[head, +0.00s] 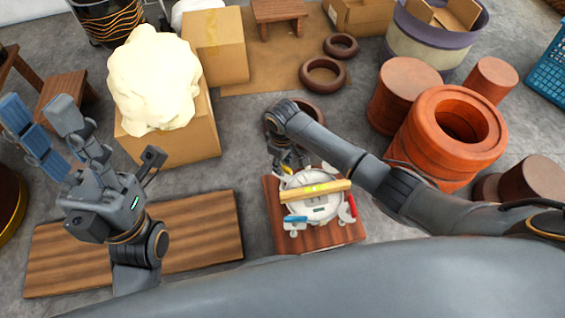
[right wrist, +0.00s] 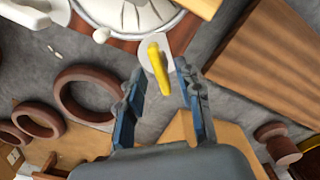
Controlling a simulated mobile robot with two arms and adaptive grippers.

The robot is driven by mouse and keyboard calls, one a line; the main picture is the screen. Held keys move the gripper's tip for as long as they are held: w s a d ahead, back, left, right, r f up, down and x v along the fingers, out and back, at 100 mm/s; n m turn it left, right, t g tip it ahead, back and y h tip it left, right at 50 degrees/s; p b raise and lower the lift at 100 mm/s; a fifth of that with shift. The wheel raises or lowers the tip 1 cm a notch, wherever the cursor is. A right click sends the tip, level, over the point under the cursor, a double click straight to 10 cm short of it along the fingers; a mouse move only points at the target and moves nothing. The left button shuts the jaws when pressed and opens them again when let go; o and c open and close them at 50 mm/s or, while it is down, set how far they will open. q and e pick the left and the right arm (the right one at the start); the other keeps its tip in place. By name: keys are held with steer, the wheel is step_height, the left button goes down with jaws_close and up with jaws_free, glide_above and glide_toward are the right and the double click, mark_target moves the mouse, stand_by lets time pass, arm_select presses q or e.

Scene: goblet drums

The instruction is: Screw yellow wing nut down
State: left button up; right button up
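The yellow wing nut (right wrist: 158,68) shows in the right wrist view as a narrow yellow piece on a pale lug at the rim of the white drum (right wrist: 128,15). In the head view the drum (head: 302,207) lies on a small wooden board, a yellow spirit level (head: 316,190) across it. My right gripper (right wrist: 161,80) is open, with its blue-padded fingers on either side of the wing nut and a visible gap to each. In the head view my right gripper (head: 288,160) is at the drum's far edge, partly hidden by my arm. My left gripper (head: 42,118) is open and empty, away at the left.
Blue (head: 295,219) and red (head: 342,212) items lie at the drum's near and right edges. A cream lump (head: 153,80) sits on a cardboard box at the left. Orange clay drum bodies (head: 440,140) stand at the right. Brown rings (head: 322,75) lie behind.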

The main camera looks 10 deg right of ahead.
steer(key=shift+c, duration=0.4)
jaws_close()
steer(key=shift+r, duration=0.1)
